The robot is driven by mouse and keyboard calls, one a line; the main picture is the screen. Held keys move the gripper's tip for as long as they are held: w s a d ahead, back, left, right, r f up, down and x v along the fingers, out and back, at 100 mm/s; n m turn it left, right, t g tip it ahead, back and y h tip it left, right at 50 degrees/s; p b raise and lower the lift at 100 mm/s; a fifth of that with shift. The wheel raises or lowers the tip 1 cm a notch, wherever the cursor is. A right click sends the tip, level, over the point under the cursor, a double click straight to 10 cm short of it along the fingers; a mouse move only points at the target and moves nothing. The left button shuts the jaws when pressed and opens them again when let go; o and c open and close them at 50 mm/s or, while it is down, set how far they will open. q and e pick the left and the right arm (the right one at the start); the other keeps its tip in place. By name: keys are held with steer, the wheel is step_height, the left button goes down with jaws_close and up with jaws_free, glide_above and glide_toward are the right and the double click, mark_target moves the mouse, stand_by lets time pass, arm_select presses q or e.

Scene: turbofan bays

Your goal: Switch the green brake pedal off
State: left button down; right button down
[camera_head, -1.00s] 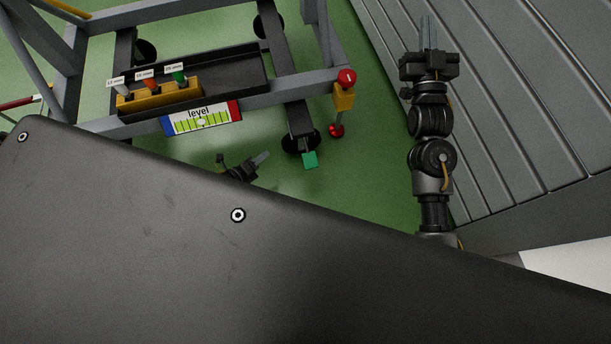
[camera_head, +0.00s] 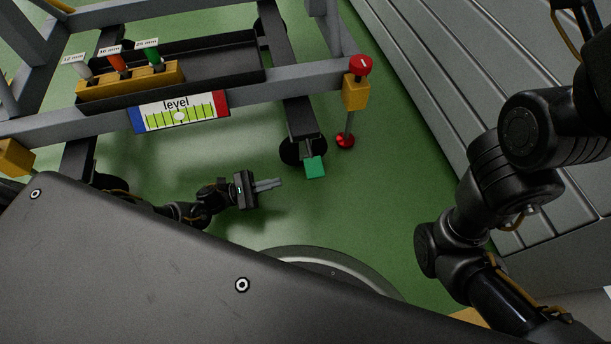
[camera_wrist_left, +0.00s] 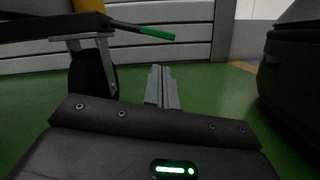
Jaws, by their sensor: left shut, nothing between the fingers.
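The green brake pedal (camera_head: 314,167) sticks out beside a black caster wheel (camera_head: 296,152) at the foot of the grey cart frame. In the left wrist view the green pedal (camera_wrist_left: 143,32) shows from the side as a tilted lever, above and ahead of the fingers. My left gripper (camera_head: 279,183) is shut and empty, low over the floor, to the left of the pedal and apart from it. Its fingers also show in the left wrist view (camera_wrist_left: 162,84), pointing ahead below the pedal. My right arm is at the right; its gripper is outside the view.
A red-knobbed post with a yellow block (camera_head: 356,92) stands right of the pedal. The cart carries a level gauge (camera_head: 179,111) and a yellow tool holder (camera_head: 130,82). Grey ribbed panels (camera_head: 470,70) lie at the right. Green floor is clear around the pedal.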

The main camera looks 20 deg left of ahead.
mark_target(314, 167)
arm_select(q)
steer(key=b+x, duration=0.2)
steer(key=x, duration=0.8)
steer(key=shift+b, duration=0.35)
steer(key=shift+f, duration=0.1)
